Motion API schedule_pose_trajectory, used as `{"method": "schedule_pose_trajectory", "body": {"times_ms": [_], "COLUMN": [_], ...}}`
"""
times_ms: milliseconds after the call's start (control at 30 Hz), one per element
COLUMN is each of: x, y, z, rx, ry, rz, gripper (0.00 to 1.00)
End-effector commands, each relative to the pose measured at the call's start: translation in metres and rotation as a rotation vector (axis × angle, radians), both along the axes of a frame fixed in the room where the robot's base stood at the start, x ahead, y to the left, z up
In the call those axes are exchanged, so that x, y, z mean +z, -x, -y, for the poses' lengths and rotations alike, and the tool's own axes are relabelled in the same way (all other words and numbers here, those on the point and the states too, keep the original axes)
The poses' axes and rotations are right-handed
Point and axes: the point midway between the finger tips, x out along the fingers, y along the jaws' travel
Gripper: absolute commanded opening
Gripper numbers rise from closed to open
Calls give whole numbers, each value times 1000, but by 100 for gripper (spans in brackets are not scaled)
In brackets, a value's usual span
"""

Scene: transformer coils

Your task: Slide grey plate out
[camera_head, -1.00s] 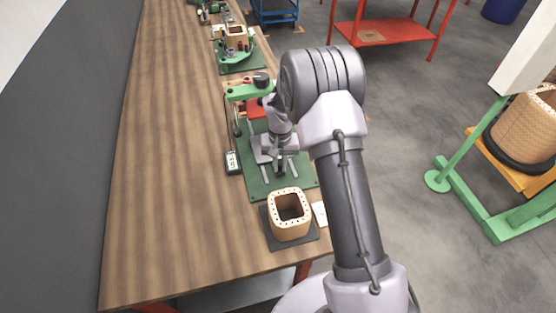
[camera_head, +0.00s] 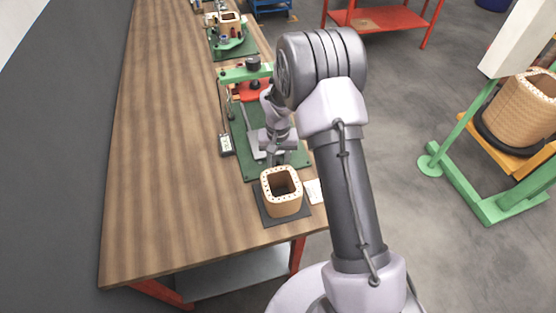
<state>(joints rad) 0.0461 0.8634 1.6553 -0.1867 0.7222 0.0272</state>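The grey plate (camera_head: 254,146) lies on the green base (camera_head: 242,161) of a press-like fixture on the wooden bench. Its right part is hidden behind my gripper. My gripper (camera_head: 279,158) points down over the plate's right side, near the front of the green base. The fingers are small and partly covered by my own wrist, so whether they are open or shut on the plate's edge does not show. The fixture has a green top arm (camera_head: 245,74) with a dark knob and a red part (camera_head: 251,91) beneath it.
A tan square coil (camera_head: 283,203) stands on a dark mat (camera_head: 266,217) just in front of the green base. A small meter (camera_head: 226,145) sits left of the base. Another green fixture (camera_head: 233,49) stands farther back. The left of the bench (camera_head: 165,150) is clear.

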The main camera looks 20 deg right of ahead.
Motion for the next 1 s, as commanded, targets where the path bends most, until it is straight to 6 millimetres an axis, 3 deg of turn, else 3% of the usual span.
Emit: {"method": "schedule_pose_trajectory", "body": {"times_ms": [233,367,800,1000], "x": [0,14,135,168], "y": [0,0,-1,0], "z": [0,0,0,0], "rx": [0,0,0,-1], "ry": [0,0,1,0], "rz": [-1,0,3,0], "gripper": [36,36,36,36]}}
